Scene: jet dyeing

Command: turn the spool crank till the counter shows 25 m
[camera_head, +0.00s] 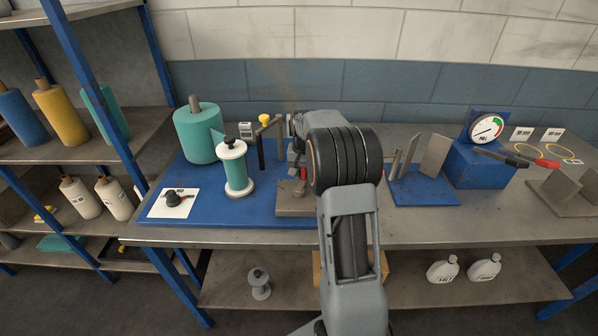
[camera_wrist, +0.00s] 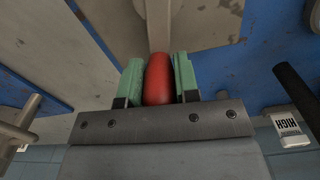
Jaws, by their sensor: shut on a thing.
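The spool (camera_head: 236,172), white-flanged and wound with teal thread, stands upright on a blue base plate (camera_head: 225,212). A red crank handle (camera_head: 303,174) shows just left of my arm. In the wrist view the red handle (camera_wrist: 158,80) sits between the two green pads of my gripper (camera_wrist: 158,72), which is shut on it. My arm hides most of the crank and part of the gripper in the head view. A small grey display-like box (camera_head: 246,131) stands behind the spool; it may be the counter, but its reading is too small to tell.
A large teal yarn cone (camera_head: 199,135) stands behind the spool. A black knob on a white plate (camera_head: 172,203) lies at the front left. A blue gauge box (camera_head: 482,165) stands to the right. A "HIGH" label (camera_wrist: 288,128) shows in the wrist view.

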